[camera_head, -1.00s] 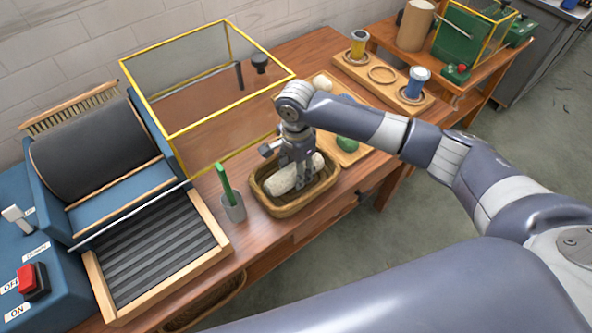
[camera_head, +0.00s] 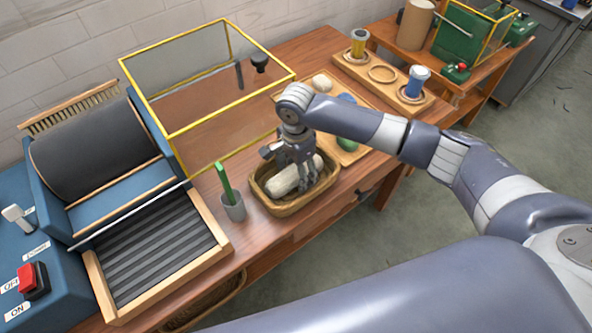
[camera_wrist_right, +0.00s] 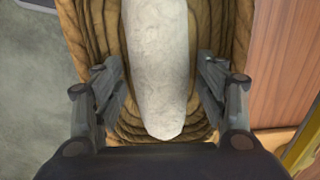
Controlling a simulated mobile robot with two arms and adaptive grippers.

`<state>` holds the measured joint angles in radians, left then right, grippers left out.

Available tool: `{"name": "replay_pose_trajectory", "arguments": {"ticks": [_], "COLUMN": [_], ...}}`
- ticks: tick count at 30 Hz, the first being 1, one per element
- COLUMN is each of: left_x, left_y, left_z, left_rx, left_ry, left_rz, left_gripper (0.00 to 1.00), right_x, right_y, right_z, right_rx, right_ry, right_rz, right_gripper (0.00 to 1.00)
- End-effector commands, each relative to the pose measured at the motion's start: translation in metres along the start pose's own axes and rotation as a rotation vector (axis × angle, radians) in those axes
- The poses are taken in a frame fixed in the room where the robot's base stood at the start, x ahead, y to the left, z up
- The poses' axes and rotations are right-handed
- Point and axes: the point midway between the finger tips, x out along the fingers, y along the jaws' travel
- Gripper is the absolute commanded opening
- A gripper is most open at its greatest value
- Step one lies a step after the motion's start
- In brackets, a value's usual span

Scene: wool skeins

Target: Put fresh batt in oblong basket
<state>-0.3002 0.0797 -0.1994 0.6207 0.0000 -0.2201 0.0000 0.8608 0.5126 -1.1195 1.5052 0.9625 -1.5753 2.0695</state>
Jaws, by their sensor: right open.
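The fresh batt, a cream-white oblong roll (camera_head: 290,178), lies in the oblong wooden basket (camera_head: 277,208) on the bench. It also fills the middle of the right wrist view (camera_wrist_right: 157,65), with the basket's ribbed brown wall (camera_wrist_right: 222,40) around it. My right gripper (camera_head: 303,183) is over the basket, pointing down at the batt. Its fingers (camera_wrist_right: 160,95) are open, one on each side of the batt, with gaps showing between them and it. Part of the batt is hidden behind the gripper in the head view. My left gripper is not in view.
A cup with a green-handled tool (camera_head: 233,208) stands left of the basket. The carding machine with its ribbed feed tray (camera_head: 160,250) is further left. A yellow-framed clear guard (camera_head: 205,130) is behind. A board with small balls (camera_head: 352,155) lies right of the basket.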

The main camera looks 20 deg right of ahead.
Motion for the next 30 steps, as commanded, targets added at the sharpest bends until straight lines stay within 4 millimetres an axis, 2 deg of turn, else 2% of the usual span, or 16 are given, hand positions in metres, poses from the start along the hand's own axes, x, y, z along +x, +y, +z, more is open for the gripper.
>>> {"name": "replay_pose_trajectory", "arguments": {"ticks": [5, 12, 18, 22, 30], "left_x": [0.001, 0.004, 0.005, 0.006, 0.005], "left_y": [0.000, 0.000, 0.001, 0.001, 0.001], "left_z": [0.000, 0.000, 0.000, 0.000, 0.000], "left_rx": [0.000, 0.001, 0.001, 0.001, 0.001], "left_ry": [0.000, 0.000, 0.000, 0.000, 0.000], "left_rz": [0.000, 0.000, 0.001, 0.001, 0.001], "left_gripper": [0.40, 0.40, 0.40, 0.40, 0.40], "right_x": [-0.027, -0.080, -0.110, -0.118, -0.120], "right_y": [-0.001, -0.002, -0.001, -0.001, -0.001], "right_z": [0.000, 0.000, 0.000, 0.000, 0.000], "right_rx": [0.000, -0.001, 0.001, 0.002, 0.001], "right_ry": [0.000, -0.001, -0.001, 0.000, -0.001], "right_rz": [-0.005, -0.006, -0.003, -0.002, -0.001], "right_gripper": [0.66, 0.66, 0.66, 0.66, 0.66]}}
